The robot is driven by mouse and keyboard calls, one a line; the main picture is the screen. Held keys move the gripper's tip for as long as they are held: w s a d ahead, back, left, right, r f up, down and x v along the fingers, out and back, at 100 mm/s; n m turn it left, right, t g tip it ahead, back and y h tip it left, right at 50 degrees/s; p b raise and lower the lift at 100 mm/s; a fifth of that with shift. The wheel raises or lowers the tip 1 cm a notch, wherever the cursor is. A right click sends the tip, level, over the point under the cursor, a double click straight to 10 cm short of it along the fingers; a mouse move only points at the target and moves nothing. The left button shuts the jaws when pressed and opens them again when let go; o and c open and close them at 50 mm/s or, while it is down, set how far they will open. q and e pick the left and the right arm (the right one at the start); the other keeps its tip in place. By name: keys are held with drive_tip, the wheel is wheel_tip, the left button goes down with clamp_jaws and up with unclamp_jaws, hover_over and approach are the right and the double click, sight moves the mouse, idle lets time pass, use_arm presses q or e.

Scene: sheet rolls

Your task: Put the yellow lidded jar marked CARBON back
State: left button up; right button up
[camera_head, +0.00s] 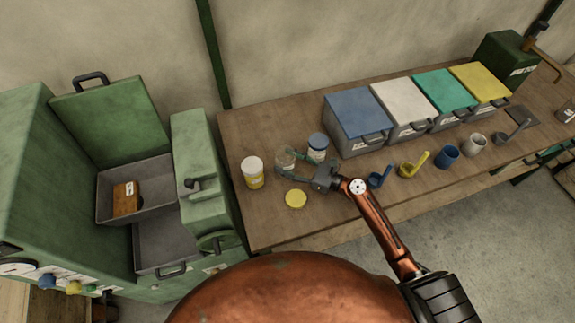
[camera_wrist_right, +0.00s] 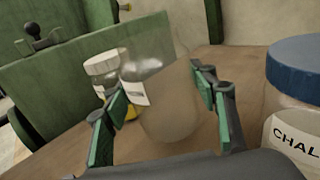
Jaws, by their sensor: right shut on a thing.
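A clear glass jar (camera_head: 286,157) with a white label stands between the fingers of my right gripper (camera_head: 284,165). In the right wrist view the green-padded fingers (camera_wrist_right: 160,95) are closed on both sides of this jar (camera_wrist_right: 168,112). No lid shows on it and its label is too small to read. A loose yellow lid (camera_head: 296,199) lies on the bench in front of it. I cannot read CARBON on any jar. My left gripper is not in view.
A blue-lidded jar (camera_head: 318,146), labelled CHAL… in the wrist view (camera_wrist_right: 295,105), stands close on the right. Several lidded bins (camera_head: 356,111) line the bench (camera_head: 270,122). Scoops (camera_head: 415,165) and cups (camera_head: 447,155) stand before them. A green machine (camera_head: 205,175) is left.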

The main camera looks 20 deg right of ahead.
drive_tip(key=shift+f, duration=1.1)
drive_tip(key=shift+f+b, duration=0.15)
drive_tip(key=shift+b, duration=0.15)
drive_tip(key=o, duration=1.4)
drive_tip(key=shift+s+d, duration=0.1)
drive_tip(key=shift+d, duration=0.1)
drive_tip(key=v, duration=1.1)
drive_tip(key=shift+s+d, duration=0.2)
drive_tip(key=shift+s, duration=0.05)
